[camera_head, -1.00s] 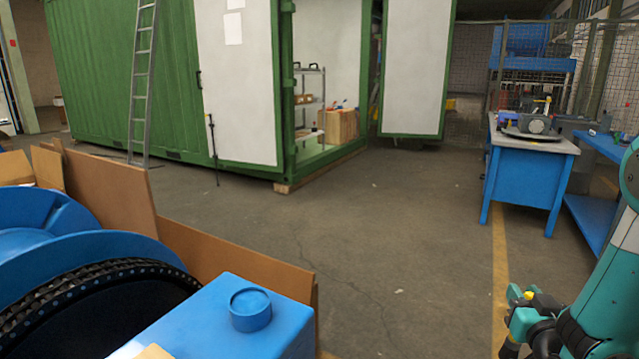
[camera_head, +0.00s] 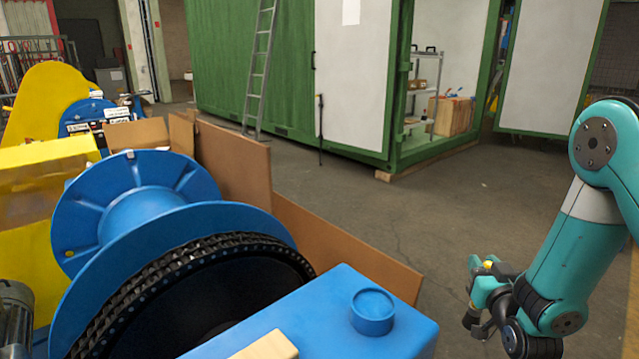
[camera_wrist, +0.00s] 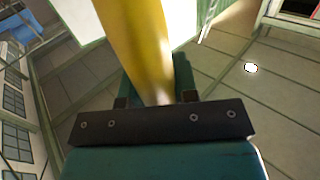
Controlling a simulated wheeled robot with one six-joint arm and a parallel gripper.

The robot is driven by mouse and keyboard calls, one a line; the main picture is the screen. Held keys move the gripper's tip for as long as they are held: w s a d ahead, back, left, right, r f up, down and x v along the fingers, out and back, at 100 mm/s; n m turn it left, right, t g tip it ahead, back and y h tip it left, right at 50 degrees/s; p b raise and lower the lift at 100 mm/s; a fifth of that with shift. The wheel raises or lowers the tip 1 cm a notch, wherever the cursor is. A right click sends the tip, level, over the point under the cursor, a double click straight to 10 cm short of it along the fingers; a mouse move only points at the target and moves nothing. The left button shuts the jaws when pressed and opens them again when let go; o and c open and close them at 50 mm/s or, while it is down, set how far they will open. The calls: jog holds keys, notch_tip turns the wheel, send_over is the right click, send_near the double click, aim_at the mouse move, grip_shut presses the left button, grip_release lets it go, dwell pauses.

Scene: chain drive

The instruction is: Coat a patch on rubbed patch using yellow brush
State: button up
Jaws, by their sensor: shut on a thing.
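My gripper (camera_head: 484,288) is at the lower right of the head view, out over the floor and to the right of the blue machine. It is shut on the yellow brush (camera_wrist: 138,45), whose thick yellow handle rises from the jaws in the wrist view. A small yellow bit of the brush (camera_head: 488,264) shows at the gripper in the head view. The bristles are not clear in either view. I cannot make out a rubbed patch on any surface.
The chain drive has a blue wheel (camera_head: 140,205), a black chain (camera_head: 185,262) and a blue housing (camera_head: 330,318) with a round cap (camera_head: 372,311). Brown boards (camera_head: 232,168) stand behind it. A green container (camera_head: 222,60) with a ladder (camera_head: 262,70) is beyond. The floor between is clear.

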jog(key=s+a+r+n+g+y+p, duration=0.1)
jog(key=a+r+n+g+y+p, duration=0.2)
jog(key=a+r+p, duration=0.45)
jog(key=s+a+r+n+g+y+p, duration=0.2)
jog(key=a+r+n+y+p, duration=0.15)
jog(key=a, duration=0.75)
jog(key=s+a+r+n+g+y+p, duration=0.1)
jog(key=a+r+n+g+y+p, duration=0.15)
jog(key=a+r+p, duration=0.55)
notch_tip(320, 180, down, 7)
jog(key=a+b, duration=0.1)
jog(key=b, duration=0.4)
jog(key=shift+s+r, duration=0.15)
jog(key=shift+f+b, duration=0.6)
jog(key=shift+b, duration=0.45)
dwell(0.7)
notch_tip(320, 180, up, 7)
jog(key=p, duration=0.4)
dwell(0.6)
jog(key=shift+d, duration=0.1)
dwell(0.4)
